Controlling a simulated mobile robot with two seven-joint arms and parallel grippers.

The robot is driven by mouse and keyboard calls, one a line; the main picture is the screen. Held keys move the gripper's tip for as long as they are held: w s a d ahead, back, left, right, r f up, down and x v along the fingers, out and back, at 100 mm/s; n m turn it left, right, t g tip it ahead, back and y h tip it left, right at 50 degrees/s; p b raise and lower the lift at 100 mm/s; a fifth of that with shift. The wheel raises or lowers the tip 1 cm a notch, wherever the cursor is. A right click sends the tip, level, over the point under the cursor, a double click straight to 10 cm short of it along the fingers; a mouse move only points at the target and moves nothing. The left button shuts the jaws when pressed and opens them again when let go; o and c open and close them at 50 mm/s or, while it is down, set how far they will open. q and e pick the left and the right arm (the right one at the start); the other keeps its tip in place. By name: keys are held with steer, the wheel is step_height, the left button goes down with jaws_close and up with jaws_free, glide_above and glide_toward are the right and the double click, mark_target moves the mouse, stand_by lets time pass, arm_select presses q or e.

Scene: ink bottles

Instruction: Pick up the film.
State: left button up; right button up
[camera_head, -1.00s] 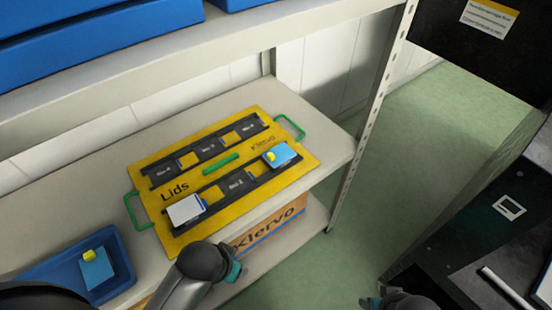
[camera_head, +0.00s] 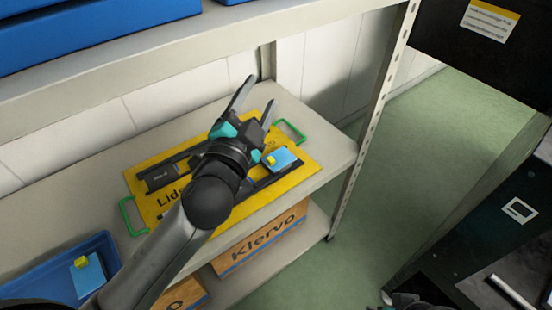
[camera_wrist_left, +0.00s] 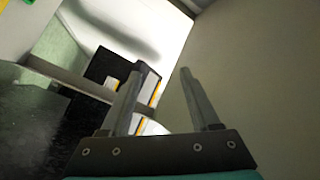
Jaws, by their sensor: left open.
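I cannot tell for sure which thing is the film. A similar blue piece with a yellow knob (camera_head: 90,277) lies in the blue tray at lower left. My left gripper (camera_head: 255,95) is open and empty above the back of the board. Its arm crosses the board and hides the front left part. In the left wrist view the two fingers (camera_wrist_left: 160,80) stand apart with nothing between them.
The board has green handles (camera_head: 131,216) and dark slotted strips. It lies on a grey shelf (camera_head: 325,145) under an upper shelf. A metal post (camera_head: 372,120) stands at the right. A box marked "Klervo" (camera_head: 262,240) is below. The blue tray (camera_head: 112,250) stands at left.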

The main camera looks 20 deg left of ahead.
arm_select(q)
steer(key=d+r+m+h, duration=0.8)
steer(key=d+m+h, duration=0.1)
steer(key=m+h, duration=0.25)
steer(key=s+d+m+g+h, duration=0.1)
steer(key=d+m+g+h, duration=0.35)
steer(key=m, duration=0.45)
steer(key=m+g+y, duration=1.1)
steer(key=m+y, duration=0.2)
steer(key=y, duration=0.1)
glide_toward(269, 160)
arm_select(e)
step_height(269, 160, down, 8)
arm_select(q)
steer(key=shift+n, duration=0.25)
steer(key=shift+b+x, duration=1.5)
steer(key=shift+x, duration=0.5)
steer(key=b+x, duration=0.1)
steer(key=x, duration=0.3)
steer(key=shift+f+b, duration=0.1)
steer(key=shift+b, duration=0.3)
steer(key=shift+f, duration=0.1)
arm_select(e)
step_height(269, 160, up, 8)
steer(key=w+a+t, duration=0.1)
steer(key=w+t, duration=0.1)
steer(key=shift+w+a+r+y, duration=0.15)
steer(key=shift+w+a+y, duration=0.25)
